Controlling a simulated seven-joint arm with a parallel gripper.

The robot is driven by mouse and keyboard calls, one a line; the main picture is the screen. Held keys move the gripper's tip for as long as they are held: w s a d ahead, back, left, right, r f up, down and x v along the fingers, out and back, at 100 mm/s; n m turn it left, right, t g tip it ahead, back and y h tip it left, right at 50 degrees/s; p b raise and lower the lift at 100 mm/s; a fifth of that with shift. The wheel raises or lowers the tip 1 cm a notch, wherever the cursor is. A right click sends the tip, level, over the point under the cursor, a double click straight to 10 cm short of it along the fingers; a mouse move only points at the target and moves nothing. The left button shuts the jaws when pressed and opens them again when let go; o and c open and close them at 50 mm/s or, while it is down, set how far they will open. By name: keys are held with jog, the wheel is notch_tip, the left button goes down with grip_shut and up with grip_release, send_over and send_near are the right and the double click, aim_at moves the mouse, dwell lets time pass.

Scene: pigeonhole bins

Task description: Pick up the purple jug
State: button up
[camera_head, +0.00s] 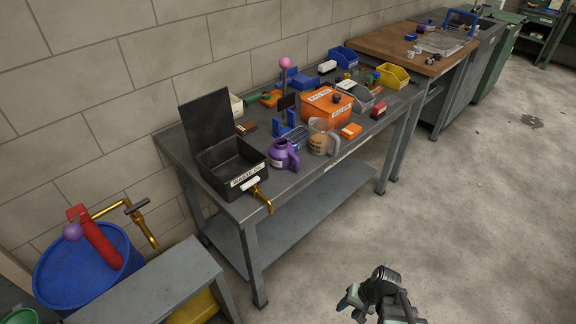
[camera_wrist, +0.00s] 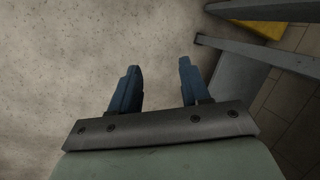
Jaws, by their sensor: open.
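The purple jug (camera_head: 283,154) stands upright on the grey metal workbench (camera_head: 223,205), near its front edge. It sits between the black waste-oil box and a clear measuring jug. My gripper (camera_head: 352,305) is at the bottom of the head view, over the bare floor, well in front of the bench and apart from the jug. In the wrist view my gripper (camera_wrist: 158,85) shows two blue fingers spread apart with nothing between them. The jug is not in the wrist view.
The black waste-oil box (camera_head: 232,165) with raised lid is left of the jug, its brass tap (camera_head: 262,196) jutting past the edge. The measuring jug (camera_head: 321,137) stands close on the right. An orange box (camera_head: 326,106) is behind. The floor (camera_head: 400,220) in front is clear.

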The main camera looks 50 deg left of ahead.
jog(key=a+r+m+y, duration=0.1)
jog(key=a+r+y, duration=0.2)
jog(key=a+r, duration=0.3)
jog(key=a+r+m+y, duration=0.15)
jog(key=a+r, duration=0.25)
jog(key=a, duration=0.5)
jog(key=m+t+y, duration=0.7)
jog(key=m+y, duration=0.4)
jog(key=m, duration=1.2)
send_near(299, 165)
jog(key=shift+h, duration=0.25)
jog(key=x, duration=0.5)
jog(key=shift+s+a+f, duration=0.1)
jog(key=shift+s+a, duration=0.05)
jog(key=shift+a, duration=0.15)
jog(key=shift+r+x, duration=0.15)
jog(key=shift+x, duration=1.2)
jog(key=shift+r+x, duration=0.15)
jog(key=shift+x, duration=1.2)
jog(key=shift+d, duration=0.1)
